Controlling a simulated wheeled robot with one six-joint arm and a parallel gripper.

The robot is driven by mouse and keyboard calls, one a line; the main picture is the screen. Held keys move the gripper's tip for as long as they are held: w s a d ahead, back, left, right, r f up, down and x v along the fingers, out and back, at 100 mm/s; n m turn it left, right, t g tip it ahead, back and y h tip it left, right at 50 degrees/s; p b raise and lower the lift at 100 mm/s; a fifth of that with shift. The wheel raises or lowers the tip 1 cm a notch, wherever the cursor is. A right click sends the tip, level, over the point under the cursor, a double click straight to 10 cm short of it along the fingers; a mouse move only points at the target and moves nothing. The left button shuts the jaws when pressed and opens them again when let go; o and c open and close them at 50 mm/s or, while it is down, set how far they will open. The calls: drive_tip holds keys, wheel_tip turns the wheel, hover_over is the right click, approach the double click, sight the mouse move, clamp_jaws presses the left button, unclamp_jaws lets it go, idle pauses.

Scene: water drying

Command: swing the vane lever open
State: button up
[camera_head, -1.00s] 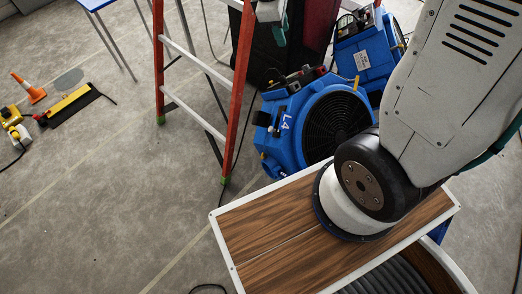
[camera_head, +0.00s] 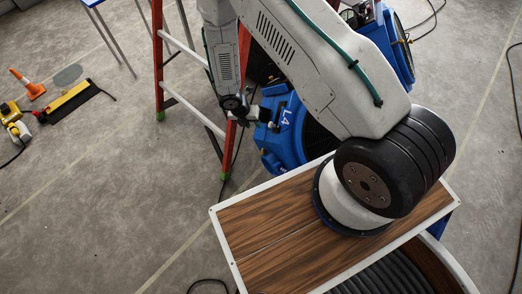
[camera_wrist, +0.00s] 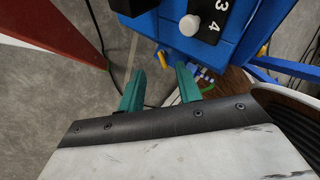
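The blue fan marked L4 (camera_head: 284,135) stands beyond the wood-topped surface, partly behind my arm. In the wrist view its blue body (camera_wrist: 238,48) fills the upper right, with a black dial plate (camera_wrist: 205,14) and a white knob (camera_wrist: 190,25). My gripper (camera_wrist: 160,68) has two green fingers spread apart, with nothing seen between them. They are just below the blue body in that picture; contact cannot be told. I cannot tell whether either is the vane lever.
A red-legged stepladder (camera_head: 158,60) stands left of the fan, close to my arm. A second blue fan (camera_head: 398,50) is behind at right. A cone (camera_head: 27,83) and a yellow-black tool (camera_head: 70,103) lie far left. Floor at left centre is clear.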

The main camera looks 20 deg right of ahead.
sight(263, 151)
drive_tip(key=s+f+n, duration=0.1)
drive_tip(key=f, duration=0.4)
drive_tip(key=s+d+f+n, duration=0.1)
drive_tip(key=s+f, duration=0.1)
drive_tip(key=f, duration=0.3)
drive_tip(key=s+f, duration=0.2)
drive_tip(key=f, duration=0.3)
drive_tip(key=shift+s+d+f+n+g, duration=0.1)
drive_tip(key=shift+s+d+n+g, duration=0.05)
drive_tip(key=shift+s+n+g, duration=0.2)
drive_tip(key=shift+w, duration=0.1)
clamp_jaws()
